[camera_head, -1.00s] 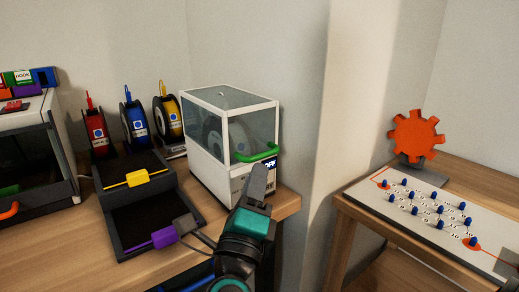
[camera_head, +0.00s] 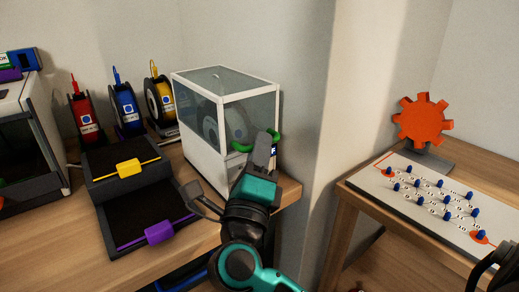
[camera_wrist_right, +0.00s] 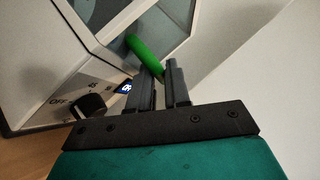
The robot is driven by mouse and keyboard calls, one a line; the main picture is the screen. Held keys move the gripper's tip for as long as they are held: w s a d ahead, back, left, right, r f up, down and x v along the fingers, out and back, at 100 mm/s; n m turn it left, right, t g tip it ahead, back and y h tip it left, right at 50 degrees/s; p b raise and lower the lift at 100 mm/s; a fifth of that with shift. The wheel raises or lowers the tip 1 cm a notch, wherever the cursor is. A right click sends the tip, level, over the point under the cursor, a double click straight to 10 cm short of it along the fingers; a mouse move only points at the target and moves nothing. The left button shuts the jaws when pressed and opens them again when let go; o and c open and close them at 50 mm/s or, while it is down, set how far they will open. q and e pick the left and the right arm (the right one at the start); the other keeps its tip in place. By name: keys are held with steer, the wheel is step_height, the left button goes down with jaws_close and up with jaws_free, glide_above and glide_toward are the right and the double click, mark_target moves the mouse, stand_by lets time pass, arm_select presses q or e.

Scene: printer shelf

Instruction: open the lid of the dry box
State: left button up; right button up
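The dry box (camera_head: 205,155) is a white box with grey see-through panels at the back of the table. Its lid (camera_head: 225,82) is down, with a green handle (camera_head: 241,147) low on its front. A spool shows dimly inside. My right gripper (camera_head: 264,148) is at the handle and covers its middle. In the right wrist view, the green handle (camera_wrist_right: 143,53) runs into the narrow gap between the fingers (camera_wrist_right: 163,84), which look shut on it.
A dial (camera_wrist_right: 90,106) is below the handle. Red (camera_head: 86,118), blue (camera_head: 124,105) and yellow (camera_head: 158,98) spools stand left of the box. Dark trays with a yellow (camera_head: 128,169) and a purple handle (camera_head: 159,232) are in front. A pegged white board (camera_head: 430,205) is at right.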

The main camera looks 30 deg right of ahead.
jaws_close()
